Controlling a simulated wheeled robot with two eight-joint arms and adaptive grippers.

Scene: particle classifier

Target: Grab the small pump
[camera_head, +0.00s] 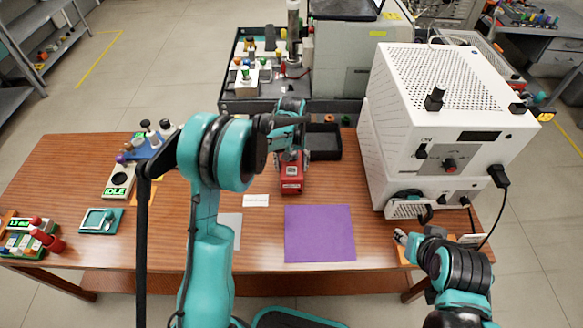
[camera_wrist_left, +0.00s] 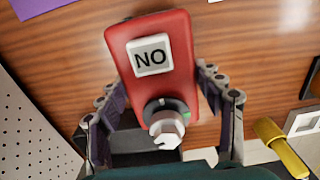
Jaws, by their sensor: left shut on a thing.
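The small pump, a red box (camera_head: 291,186) with a white "NO" label and a round knob, is at the middle of the wooden table, just behind the purple mat. In the left wrist view, the red pump (camera_wrist_left: 178,72) sits between the two fingers of my left gripper (camera_wrist_left: 163,92), which is shut on its sides. My left gripper (camera_head: 291,158) reaches it from behind in the head view. I cannot tell whether the pump touches the table. My right gripper (camera_head: 402,238) is low at the right table edge; its opening is unclear.
A purple mat (camera_head: 320,233) lies in front of the pump and a black tray (camera_head: 325,147) behind it. A white perforated instrument (camera_head: 440,120) stands on the right. Small devices, including one marked "IDLE" (camera_head: 118,182), are at the left.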

